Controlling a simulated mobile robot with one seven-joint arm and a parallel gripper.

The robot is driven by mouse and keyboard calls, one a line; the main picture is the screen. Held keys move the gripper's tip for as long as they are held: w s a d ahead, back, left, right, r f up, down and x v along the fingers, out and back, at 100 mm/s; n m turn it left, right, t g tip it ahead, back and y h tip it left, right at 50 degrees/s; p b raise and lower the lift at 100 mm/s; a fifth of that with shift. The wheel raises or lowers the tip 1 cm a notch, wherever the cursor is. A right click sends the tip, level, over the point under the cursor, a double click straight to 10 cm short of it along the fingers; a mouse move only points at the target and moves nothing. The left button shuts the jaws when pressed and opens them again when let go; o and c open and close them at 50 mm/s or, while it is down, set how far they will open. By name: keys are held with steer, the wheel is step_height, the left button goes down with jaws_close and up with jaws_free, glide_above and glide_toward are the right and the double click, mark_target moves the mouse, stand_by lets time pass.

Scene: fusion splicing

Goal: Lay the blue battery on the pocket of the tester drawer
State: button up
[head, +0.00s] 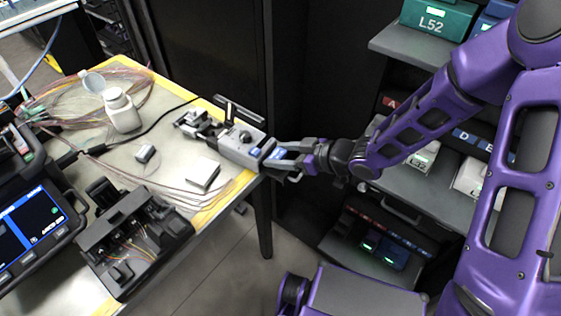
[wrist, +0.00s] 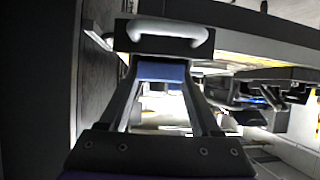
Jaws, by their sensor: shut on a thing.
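My gripper (head: 292,156) is at the right edge of the table, pointing left, with its fingers around a blue block. The blue block, which looks like the battery (head: 277,154), is between the fingers; it also shows in the wrist view (wrist: 162,72). Just beyond the fingertips in the wrist view is a dark block with a pale rounded handle (wrist: 168,34). In the head view a grey device (head: 238,146) with a blue label sits directly left of the fingers on the table corner. I cannot tell for sure which part is the tester drawer, and no empty pocket shows clearly.
The table holds a white bottle (head: 122,110), a white box (head: 202,173), loose fibres, a dark splicer (head: 133,235) and a screen unit (head: 35,230). At right, a rack has a grey shelf (head: 425,205) and a lower bay (head: 345,250) with green lights. Floor shows between them.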

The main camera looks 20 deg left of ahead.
steer(key=shift+f, duration=1.05)
steer(key=shift+f+b, duration=0.25)
steer(key=shift+b, duration=0.1)
steer(key=o, duration=1.4)
steer(key=shift+r, duration=0.1)
steer(key=shift+r+p, duration=0.3)
steer(key=p+v, duration=0.3)
steer(key=v, duration=0.9)
steer(key=shift+f, duration=0.15)
steer(key=shift+w, duration=0.1)
